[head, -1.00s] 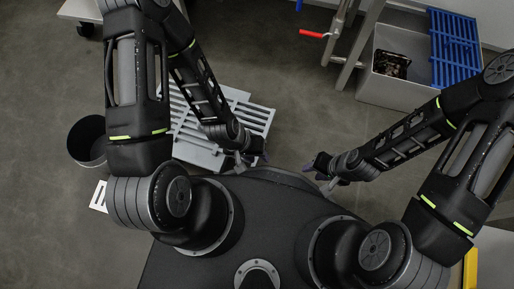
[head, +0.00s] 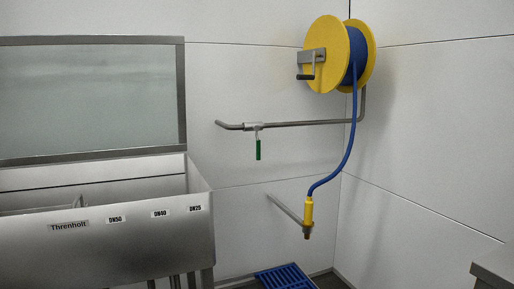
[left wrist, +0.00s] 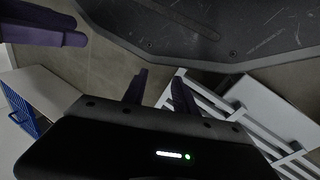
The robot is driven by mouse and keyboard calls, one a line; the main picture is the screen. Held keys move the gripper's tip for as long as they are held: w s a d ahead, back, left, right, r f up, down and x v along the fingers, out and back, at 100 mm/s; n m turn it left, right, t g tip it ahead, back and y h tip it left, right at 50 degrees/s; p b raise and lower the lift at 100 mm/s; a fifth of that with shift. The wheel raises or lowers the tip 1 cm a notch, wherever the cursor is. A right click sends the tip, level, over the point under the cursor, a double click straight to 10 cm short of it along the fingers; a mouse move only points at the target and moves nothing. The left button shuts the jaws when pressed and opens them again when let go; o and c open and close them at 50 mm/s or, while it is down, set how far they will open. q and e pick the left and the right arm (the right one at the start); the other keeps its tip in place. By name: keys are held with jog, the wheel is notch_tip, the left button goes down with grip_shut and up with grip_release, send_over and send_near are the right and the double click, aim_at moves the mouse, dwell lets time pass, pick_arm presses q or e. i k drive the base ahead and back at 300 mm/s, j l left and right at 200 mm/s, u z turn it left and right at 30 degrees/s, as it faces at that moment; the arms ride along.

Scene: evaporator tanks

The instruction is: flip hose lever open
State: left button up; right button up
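The hose lever (head: 258,150) has a green handle and hangs straight down from a valve on a grey wall pipe (head: 310,123). A blue hose (head: 347,150) runs from a yellow reel (head: 327,55) down to a yellow nozzle (head: 308,213) held by a wall bracket. Neither gripper is in the head view, so both are out of sight of the lever there. In the left wrist view my left gripper (left wrist: 159,92) has its two dark fingers apart with nothing between them. Purple fingers at the upper left (left wrist: 45,32) look like my right gripper; their opening is unclear.
A steel sink (head: 105,235) with size labels stands at the left of the wall. A blue grate (head: 285,277) lies below the nozzle. A grey surface edge (head: 495,265) is at lower right. Pale slatted racks (left wrist: 235,115) lie near the left gripper.

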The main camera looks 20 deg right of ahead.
aim_at(256, 127)
jog(key=l, duration=0.3)
jog(key=i+l+u, duration=0.15)
jog(key=i+l, duration=0.65)
jog(key=l, duration=0.15)
